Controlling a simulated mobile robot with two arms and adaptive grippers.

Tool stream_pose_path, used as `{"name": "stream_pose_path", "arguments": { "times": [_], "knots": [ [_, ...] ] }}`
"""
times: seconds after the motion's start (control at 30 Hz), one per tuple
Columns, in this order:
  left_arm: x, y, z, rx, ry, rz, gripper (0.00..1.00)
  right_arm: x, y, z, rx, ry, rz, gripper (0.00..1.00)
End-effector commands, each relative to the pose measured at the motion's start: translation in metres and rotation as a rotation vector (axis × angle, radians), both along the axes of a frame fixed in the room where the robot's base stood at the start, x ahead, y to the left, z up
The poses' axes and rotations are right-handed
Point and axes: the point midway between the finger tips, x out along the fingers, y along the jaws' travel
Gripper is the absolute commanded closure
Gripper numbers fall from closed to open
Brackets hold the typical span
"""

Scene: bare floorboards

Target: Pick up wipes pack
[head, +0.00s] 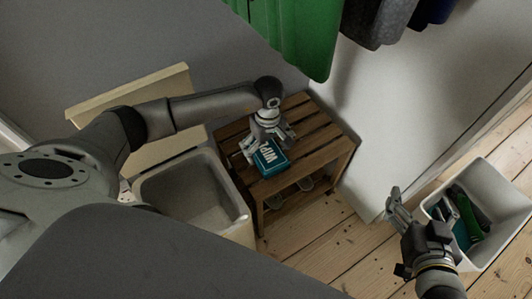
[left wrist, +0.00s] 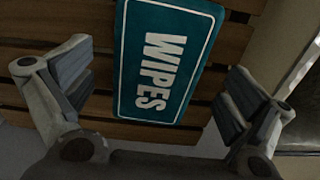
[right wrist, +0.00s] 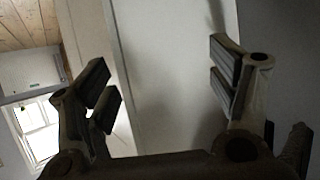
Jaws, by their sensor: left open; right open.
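The teal wipes pack (head: 270,159) with a pale border and white lettering lies on the slatted wooden bench (head: 323,151). In the left wrist view the pack (left wrist: 165,62) lies between the open fingers of my left gripper (left wrist: 155,92), with a gap on each side. In the head view my left gripper (head: 264,146) is over the pack and hides part of it. My right gripper (head: 395,204) is open and empty, away from the bench at the right.
A pale bin (head: 437,208) with dark and green items stands on the floor at the right. A cream open box (head: 241,217) stands left of the bench. A green garment (head: 295,35) and dark garments hang above. Shoes (head: 305,184) sit under the slats.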

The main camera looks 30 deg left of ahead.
Motion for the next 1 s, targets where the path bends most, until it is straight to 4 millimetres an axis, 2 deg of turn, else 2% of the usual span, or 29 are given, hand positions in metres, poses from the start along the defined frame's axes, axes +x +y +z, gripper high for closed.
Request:
{"name": "stream_pose_path", "arguments": {
  "times": [0.1, 0.3, 0.63, 0.93, 1.0],
  "knots": [
    [0.001, 0.0, -0.015, -0.002, 0.001, 0.002, 0.0, 0.009, 0.005, 0.015, 0.023, -0.097, 0.007, 0.2],
    [0.001, 0.0, -0.03, 0.0, 0.001, 0.001, 0.0, 0.017, 0.01, 0.036, 0.051, -0.211, 0.013, 0.2],
    [0.001, 0.0, -0.032, 0.0, 0.0, 0.001, 0.0, 0.019, 0.011, 0.042, 0.057, -0.236, 0.015, 0.2],
    [0.001, 0.0, -0.032, 0.0, 0.0, 0.001, 0.37, 0.018, 0.011, 0.042, 0.057, -0.235, 0.014, 0.2],
    [0.001, 0.0, -0.032, 0.0, 0.0, 0.001, 0.4, 0.018, 0.01, 0.042, 0.057, -0.235, 0.014, 0.2]
  ]
}}
